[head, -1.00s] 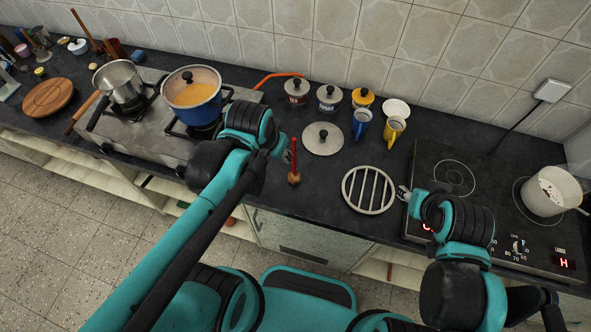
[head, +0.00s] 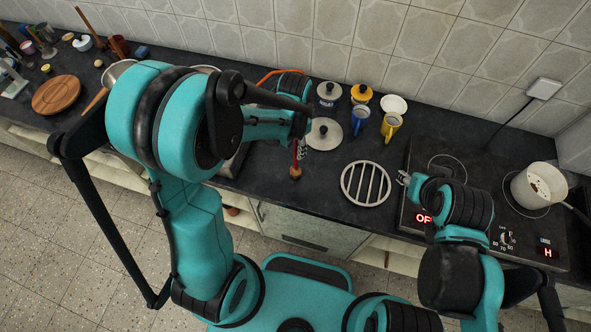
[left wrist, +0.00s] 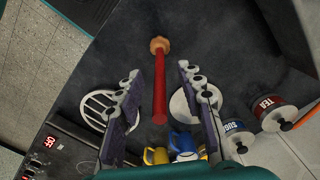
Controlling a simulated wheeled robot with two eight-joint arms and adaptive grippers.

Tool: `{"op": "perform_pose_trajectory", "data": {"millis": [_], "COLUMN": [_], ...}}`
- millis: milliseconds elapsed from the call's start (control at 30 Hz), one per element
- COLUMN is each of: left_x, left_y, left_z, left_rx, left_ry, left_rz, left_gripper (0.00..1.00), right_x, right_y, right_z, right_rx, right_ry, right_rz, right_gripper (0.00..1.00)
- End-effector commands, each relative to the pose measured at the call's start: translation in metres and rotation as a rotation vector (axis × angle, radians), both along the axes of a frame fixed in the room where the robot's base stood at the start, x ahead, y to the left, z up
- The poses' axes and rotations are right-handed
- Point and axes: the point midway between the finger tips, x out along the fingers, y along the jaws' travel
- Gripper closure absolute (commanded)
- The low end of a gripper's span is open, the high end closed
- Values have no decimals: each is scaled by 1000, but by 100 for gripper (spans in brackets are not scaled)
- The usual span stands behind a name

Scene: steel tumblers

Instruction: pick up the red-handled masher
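The red-handled masher (head: 296,168) is on the dark counter, left of the round slatted trivet. Its wooden end faces the counter's front edge; the upper handle is partly hidden by my left gripper in the head view. In the left wrist view the masher's red handle (left wrist: 159,95) runs between the two fingers. My left gripper (head: 302,148) is open, one finger on each side of the handle with gaps; it also shows in the left wrist view (left wrist: 160,72). My right gripper (head: 403,178) is beside the trivet, away from the masher; its fingers are too small to judge.
The slatted trivet (head: 366,196) lies right of the masher. Canisters, including a sugar one (head: 328,95), a blue mug (head: 361,115) and a yellow mug (head: 391,125) stand farther back. The cooktop (head: 430,215) is at right.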

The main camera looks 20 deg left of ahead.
Motion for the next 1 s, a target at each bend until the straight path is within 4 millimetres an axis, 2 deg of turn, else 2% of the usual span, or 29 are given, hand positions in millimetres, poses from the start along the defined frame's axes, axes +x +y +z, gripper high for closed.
{"op": "perform_pose_trajectory", "data": {"millis": [33,200,467,500,633,1000], "left_x": [1,2,1,1,2,2], "left_y": [-1,-2,-2,-2,-2,-2], "left_z": [-11,-32,-35,-35,-35,-34], "left_rx": [0,-1,-1,-1,-1,-1], "left_ry": [0,-1,-2,-2,-2,-2], "left_rz": [-1,0,0,1,1,1], "left_gripper": [62,62,62,65,99,100], "right_x": [0,0,0,0,0,0], "right_y": [0,0,0,0,0,0], "right_z": [-5,-10,-10,-10,-10,-10], "right_rx": [0,0,0,0,0,0], "right_ry": [0,0,0,0,0,0], "right_rz": [0,0,0,0,0,0], "right_gripper": [60,60,60,60,60,60]}}
